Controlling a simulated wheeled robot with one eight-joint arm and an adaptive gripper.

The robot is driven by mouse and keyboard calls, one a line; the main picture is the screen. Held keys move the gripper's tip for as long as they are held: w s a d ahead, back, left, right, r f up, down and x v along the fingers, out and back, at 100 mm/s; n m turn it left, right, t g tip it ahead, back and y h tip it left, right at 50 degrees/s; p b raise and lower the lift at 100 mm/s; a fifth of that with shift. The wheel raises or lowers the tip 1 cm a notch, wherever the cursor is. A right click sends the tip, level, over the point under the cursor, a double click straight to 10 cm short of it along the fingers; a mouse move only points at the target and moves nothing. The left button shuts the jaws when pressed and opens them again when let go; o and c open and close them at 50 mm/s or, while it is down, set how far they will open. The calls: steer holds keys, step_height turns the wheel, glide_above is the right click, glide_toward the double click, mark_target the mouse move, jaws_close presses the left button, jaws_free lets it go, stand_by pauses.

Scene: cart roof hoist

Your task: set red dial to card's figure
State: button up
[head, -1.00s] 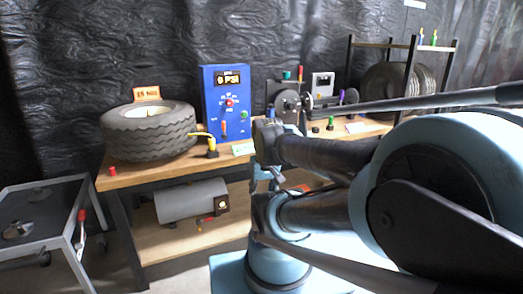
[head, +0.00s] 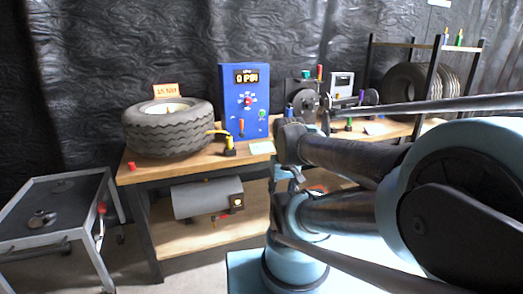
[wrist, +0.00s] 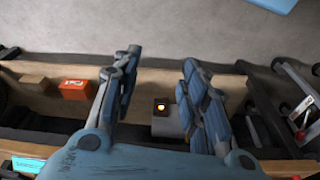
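The red dial (head: 248,101) is a small round knob ringed by white marks on the front of a blue box (head: 229,112). The box's display (head: 246,76) seems to read 0 PSI. An orange-edged card (head: 165,90) stands on the tyre (head: 170,128), its figure looking like 15, the rest too small to read. A pale card (head: 262,148) lies on the bench before the box, unreadable. My gripper (wrist: 162,58) is open and empty in the wrist view, above the bench's lower level, with the dial out of that view. The head view does not clearly show the gripper.
A yellow-topped fitting (head: 229,146) stands before the blue box. The wooden bench (head: 195,165) has a grey tank (head: 203,198) on its lower shelf. A metal cart (head: 40,240) stands at left. The wrist view shows an orange box (wrist: 75,90).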

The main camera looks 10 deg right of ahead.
steer(key=shift+o, duration=1.1)
steer(key=shift+s+a+r, duration=0.1)
steer(key=shift+s+r, duration=0.1)
steer(key=shift+s, duration=0.05)
steer(key=w+a+r+n+t+y, duration=0.1)
steer(key=w+a+r+t+y, duration=0.3)
steer(key=w, duration=0.6)
steer(key=w+a+r+n+t+y, duration=0.1)
steer(key=w+a+r+t+y, duration=0.3)
steer(key=w, duration=0.6)
steer(key=m+t+h, duration=0.3)
steer(key=m+t, duration=0.1)
steer(key=t, duration=0.3)
glide_toward(249, 103)
steer(key=x, duration=0.8)
steer(key=shift+w+a+r, duration=0.15)
steer(key=shift+w, duration=0.2)
steer(key=c, duration=1)
